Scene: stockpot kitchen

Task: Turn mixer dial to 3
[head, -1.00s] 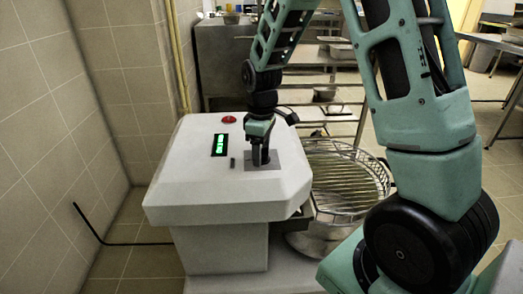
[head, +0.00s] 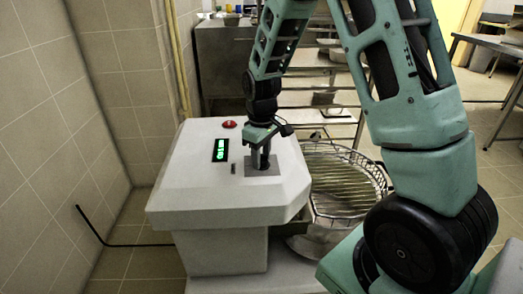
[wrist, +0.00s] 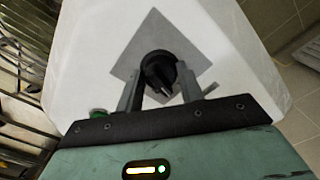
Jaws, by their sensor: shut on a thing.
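The mixer (head: 190,195) is a white box-shaped machine in the left middle of the head view. Its top carries a green-lit display (head: 220,149) that I cannot read surely, and a grey square plate (head: 263,172). The black round dial (wrist: 158,71) sits on that plate in the wrist view. My gripper (wrist: 158,82) is shut on the dial, one finger on either side of it. In the head view my gripper (head: 260,160) comes down from above and hides most of the dial.
A red button (head: 229,124) is on the mixer top behind the display. A metal bowl with a wire guard (head: 345,180) stands right of the mixer. A tiled wall (head: 60,120) is at the left, and metal racks are behind.

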